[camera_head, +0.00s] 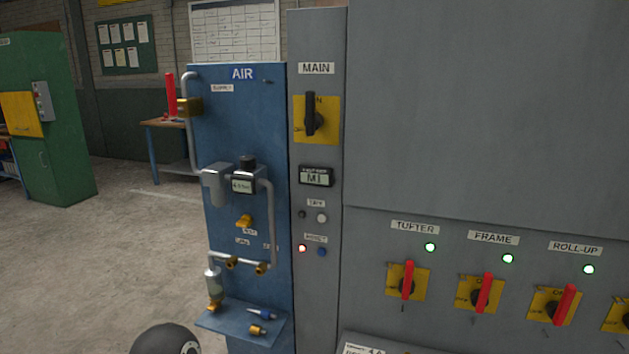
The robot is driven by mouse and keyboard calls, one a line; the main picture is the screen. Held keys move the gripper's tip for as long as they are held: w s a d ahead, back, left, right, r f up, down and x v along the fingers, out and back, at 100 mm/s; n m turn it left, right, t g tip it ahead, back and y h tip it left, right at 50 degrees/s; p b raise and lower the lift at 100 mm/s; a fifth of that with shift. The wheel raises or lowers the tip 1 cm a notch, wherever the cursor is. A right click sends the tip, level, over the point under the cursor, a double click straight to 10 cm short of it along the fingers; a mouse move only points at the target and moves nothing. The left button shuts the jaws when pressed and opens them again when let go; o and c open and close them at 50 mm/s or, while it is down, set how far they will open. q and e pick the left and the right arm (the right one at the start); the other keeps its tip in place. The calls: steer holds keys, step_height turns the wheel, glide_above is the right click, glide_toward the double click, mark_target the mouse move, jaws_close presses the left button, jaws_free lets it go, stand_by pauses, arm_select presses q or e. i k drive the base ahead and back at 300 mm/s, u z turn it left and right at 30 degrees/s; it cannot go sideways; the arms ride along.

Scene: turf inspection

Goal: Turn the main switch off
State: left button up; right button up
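The main switch (311,114) is a black rotary handle on a yellow square plate, under a MAIN label (316,68) on the narrow grey panel. Its handle stands upright, and its top partly covers the lettering at the plate's upper edge, where an "N" shows. Small lettering at the plate's left is too small to read surely. Neither gripper is in view. A dark rounded part at the bottom edge looks like one of my arm links.
Left of the switch is a blue AIR panel (225,130) with projecting pipes and a small shelf (228,322). To the right, several red-handled switches, including TUFTER (408,280), sit under lit green lamps. The space before the main switch is clear.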

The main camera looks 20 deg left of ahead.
mark_target(313, 121)
steer(key=z, duration=0.05)
steer(key=k, duration=0.35)
steer(key=u, duration=0.4)
steer(key=i, duration=1.25)
steer(key=u, duration=0.25)
